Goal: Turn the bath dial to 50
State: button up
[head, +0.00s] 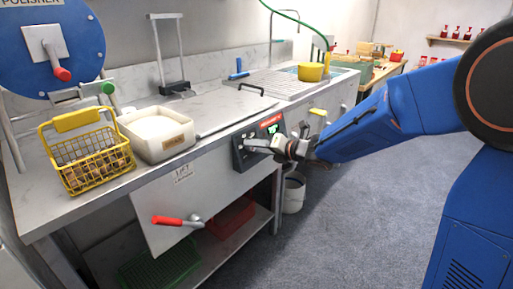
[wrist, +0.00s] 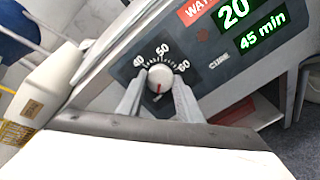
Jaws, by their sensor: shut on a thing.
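The bath dial (wrist: 161,72) is a round pale knob with a red mark, on a dark plate of the control panel (head: 257,140). In the wrist view, a scale reading 40, 50 and 60 arcs above it. The red mark shows on the knob's lower half; which number the knob is set to is hard to tell. My gripper (wrist: 160,82) has one finger on each side of the knob and is shut on it. In the head view, my gripper (head: 250,146) reaches the panel from the right and hides the dial.
The panel's green display (wrist: 240,20) reads 20 and 45 min. Left on the counter are a yellow wire basket (head: 95,155) of chestnuts and a white tub (head: 158,133). A red-handled lever (head: 178,221) sticks out from the front below.

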jog(key=shift+w+m+h, duration=0.1)
jog(key=shift+m+h, duration=0.3)
jog(key=shift+m, duration=17.4)
jog(key=o, duration=1)
jog(key=shift+d+r, duration=0.1)
jog(key=shift+o, duration=0.2)
